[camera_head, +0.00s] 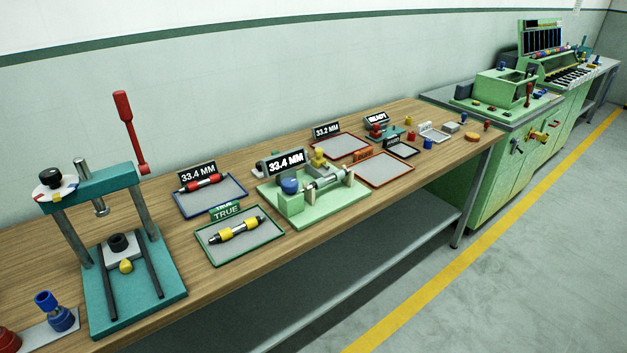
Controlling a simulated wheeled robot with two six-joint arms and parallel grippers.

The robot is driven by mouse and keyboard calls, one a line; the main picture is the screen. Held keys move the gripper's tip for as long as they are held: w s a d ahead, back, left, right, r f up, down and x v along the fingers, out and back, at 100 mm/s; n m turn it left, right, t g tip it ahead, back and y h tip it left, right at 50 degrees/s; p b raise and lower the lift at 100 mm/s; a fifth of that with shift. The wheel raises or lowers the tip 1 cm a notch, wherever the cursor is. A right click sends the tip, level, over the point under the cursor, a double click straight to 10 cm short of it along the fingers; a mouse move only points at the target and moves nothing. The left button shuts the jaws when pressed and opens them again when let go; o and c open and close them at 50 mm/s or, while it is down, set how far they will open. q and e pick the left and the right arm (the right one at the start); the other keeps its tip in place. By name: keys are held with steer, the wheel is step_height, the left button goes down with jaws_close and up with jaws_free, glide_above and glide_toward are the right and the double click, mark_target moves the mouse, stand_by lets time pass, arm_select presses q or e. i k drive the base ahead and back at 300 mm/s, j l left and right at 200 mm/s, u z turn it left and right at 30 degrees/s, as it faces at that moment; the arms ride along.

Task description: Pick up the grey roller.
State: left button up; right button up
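A grey roller (325,181) lies on the light green measuring fixture (309,215) in the middle of the wooden bench. It seems to rest across supports at the fixture's right side, next to a blue knob (290,186). A display reading 33.4 MM (286,162) stands behind it. Neither of my grippers shows in the head view.
A teal press (130,270) stands at the left. A green-edged tray (267,248) holds a yellow roller (236,230); a blue-edged tray (181,208) holds a red roller (202,183). Red-edged trays (388,182) look empty. Green machines (508,90) stand farther right; the floor (480,290) is clear.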

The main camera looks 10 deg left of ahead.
mark_target(320, 183)
steer(key=i+l+u, duration=0.2)
steer(key=u, duration=0.2)
steer(key=i+l+u, duration=0.2)
steer(key=u, duration=0.25)
steer(key=i+l+u, duration=0.1)
steer(key=l+u, duration=0.3)
steer(key=i+l+u, duration=0.15)
steer(key=l, duration=0.45)
steer(key=i+l+u, duration=0.1)
steer(key=l, duration=0.5)
steer(key=i+l+u, duration=0.15)
steer(key=l, duration=0.5)
steer(key=l+u, duration=0.1)
steer(key=l, duration=0.5)
steer(key=i, duration=0.05)
